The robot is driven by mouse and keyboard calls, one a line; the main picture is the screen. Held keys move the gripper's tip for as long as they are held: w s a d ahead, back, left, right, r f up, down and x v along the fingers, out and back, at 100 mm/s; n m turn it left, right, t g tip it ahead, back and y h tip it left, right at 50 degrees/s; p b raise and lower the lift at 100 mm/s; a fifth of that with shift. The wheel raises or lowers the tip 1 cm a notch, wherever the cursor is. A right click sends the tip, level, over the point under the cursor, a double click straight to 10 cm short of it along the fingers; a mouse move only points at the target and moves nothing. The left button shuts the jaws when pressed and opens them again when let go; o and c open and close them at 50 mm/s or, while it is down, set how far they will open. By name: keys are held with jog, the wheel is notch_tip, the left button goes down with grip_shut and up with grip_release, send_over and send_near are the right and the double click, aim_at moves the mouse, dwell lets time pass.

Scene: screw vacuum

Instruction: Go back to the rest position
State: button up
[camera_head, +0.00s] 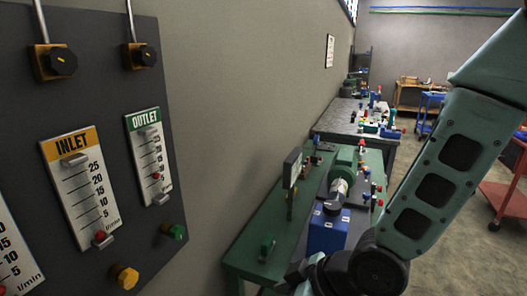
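My arm comes in from the right edge of the head view and bends down to a dark joint at the bottom. No gripper fingers show; the end of the arm is hidden or below the frame. A dark panel on the left carries an INLET gauge (82,187) and an OUTLET gauge (150,160). Above them sit two black knobs on brass blocks, the left knob (62,62) and the right knob (145,56). A yellow knob (125,277) and a green knob (176,232) are low on the panel. My arm is apart from the panel.
A green workbench (257,232) along the wall holds a blue box (328,232), a motor-like unit and small fittings. A grey bench (350,118) stands behind it. A red cart (505,198) is at the right, with open floor left of it.

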jog(key=s+d+r+m+g+h, duration=0.3)
jog(key=s+d+r+m+h, duration=0.1)
jog(key=s+d+r+h, duration=0.3)
jog(key=s+d+r, duration=0.2)
jog(key=s+d, duration=0.2)
jog(key=s, duration=0.1)
jog(key=shift+s+d+m, duration=0.2)
jog(key=shift+s+m, duration=0.05)
jog(key=shift+m, duration=0.15)
dwell(0.4)
